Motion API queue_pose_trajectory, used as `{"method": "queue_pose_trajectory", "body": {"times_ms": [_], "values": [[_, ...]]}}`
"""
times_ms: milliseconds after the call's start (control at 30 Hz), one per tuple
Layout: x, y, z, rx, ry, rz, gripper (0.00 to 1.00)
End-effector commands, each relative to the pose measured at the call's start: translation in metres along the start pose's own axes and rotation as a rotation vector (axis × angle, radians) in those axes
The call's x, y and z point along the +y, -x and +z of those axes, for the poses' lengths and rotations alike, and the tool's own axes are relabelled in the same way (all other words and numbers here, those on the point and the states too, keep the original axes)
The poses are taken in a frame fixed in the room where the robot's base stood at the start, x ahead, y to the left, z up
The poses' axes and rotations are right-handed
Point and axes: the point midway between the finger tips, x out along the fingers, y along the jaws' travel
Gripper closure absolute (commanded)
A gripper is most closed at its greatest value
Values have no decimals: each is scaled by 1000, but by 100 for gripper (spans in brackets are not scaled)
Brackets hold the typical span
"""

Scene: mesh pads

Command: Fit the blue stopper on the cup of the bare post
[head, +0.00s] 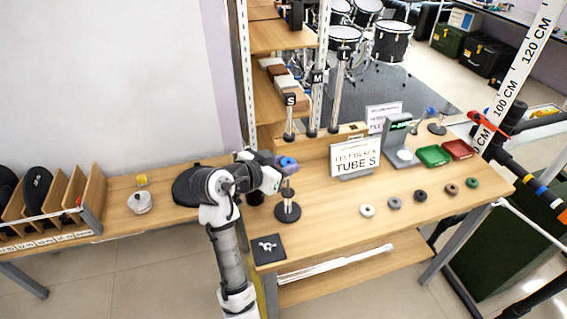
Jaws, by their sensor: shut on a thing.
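My gripper (280,161) is shut on the blue stopper (289,163) and holds it above the wooden table, left of the sign. A bare post (288,193) on a round black base (287,213) stands upright just below the stopper. The stopper appears close over the post's top, but I cannot tell whether they touch. The cup at the post's top is too small to make out clearly.
Several round pads, from white (367,211) to green (472,183), lie along the table's front right. A sign (355,158) stands behind them, with green (434,155) and red (458,150) trays to its right. A dark mat (268,247) lies at the front left corner.

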Motion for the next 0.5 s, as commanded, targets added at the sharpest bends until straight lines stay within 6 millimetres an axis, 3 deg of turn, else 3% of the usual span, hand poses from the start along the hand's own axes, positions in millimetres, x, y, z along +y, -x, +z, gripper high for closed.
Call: {"method": "queue_pose_trajectory", "body": {"times_ms": [500], "values": [[0, -13, 31, 0, 0, 0, 88]]}}
